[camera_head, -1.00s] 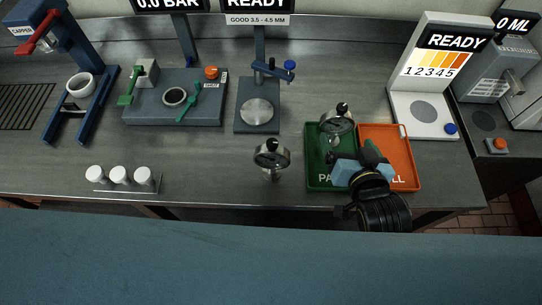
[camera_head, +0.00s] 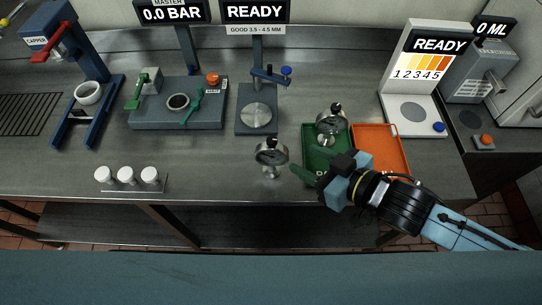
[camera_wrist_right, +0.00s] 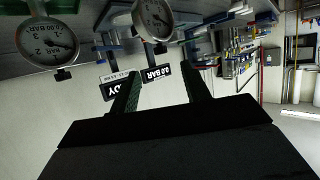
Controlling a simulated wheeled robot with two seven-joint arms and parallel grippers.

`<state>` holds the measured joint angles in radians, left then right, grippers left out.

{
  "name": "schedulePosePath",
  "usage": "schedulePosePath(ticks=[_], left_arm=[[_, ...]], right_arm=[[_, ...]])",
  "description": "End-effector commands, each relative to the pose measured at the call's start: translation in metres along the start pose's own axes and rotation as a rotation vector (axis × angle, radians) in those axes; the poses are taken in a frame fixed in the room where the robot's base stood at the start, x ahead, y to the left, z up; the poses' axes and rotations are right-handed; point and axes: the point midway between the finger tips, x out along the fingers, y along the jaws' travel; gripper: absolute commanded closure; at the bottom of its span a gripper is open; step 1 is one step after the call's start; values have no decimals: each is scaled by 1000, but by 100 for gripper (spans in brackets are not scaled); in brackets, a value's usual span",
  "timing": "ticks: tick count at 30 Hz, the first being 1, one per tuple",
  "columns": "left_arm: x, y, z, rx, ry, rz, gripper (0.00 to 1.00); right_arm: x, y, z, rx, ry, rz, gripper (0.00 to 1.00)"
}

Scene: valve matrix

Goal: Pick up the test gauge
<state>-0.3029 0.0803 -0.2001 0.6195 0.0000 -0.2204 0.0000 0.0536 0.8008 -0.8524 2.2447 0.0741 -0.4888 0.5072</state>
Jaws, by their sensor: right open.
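Two round silver gauges with dark knobs show in the head view. One gauge (camera_head: 271,153) stands upright on the bare bench, left of the green tray (camera_head: 310,137). The other gauge (camera_head: 331,122) stands in the green tray. I cannot tell by a label which is the test gauge. My right gripper (camera_head: 311,163) is open and empty, its green fingers pointing left toward the bench gauge, just right of it and apart. In the upside-down right wrist view, both dials (camera_wrist_right: 47,42) (camera_wrist_right: 153,18) show above the open fingers (camera_wrist_right: 161,76). My left gripper is not in view.
An orange tray (camera_head: 383,145) adjoins the green one. Behind the bench gauge is a measuring stand (camera_head: 257,117); left of that is a pressure fixture (camera_head: 178,115). Several white caps (camera_head: 126,175) stand at front left.

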Motion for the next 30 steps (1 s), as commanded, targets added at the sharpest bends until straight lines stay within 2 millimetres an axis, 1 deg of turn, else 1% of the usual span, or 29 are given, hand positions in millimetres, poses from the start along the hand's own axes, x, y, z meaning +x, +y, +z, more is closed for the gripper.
schedulePosePath(ticks=[1,3,6,9,16,21,24,27,30], left_arm=[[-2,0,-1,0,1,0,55],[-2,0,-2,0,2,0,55],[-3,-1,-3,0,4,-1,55],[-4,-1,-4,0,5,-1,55],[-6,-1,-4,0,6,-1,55],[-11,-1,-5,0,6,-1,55],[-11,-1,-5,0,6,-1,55],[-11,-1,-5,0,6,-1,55],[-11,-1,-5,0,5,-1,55]], right_arm=[[11,0,-3,0,5,0,53],[26,0,-3,0,5,1,53],[44,0,-3,-1,4,1,53],[57,0,-2,-1,2,1,53],[72,0,-3,-1,2,1,53],[96,0,-6,-1,3,1,53],[108,0,-5,-1,3,2,53],[115,-1,-4,-1,2,0,53],[117,0,-4,-2,2,1,53]])
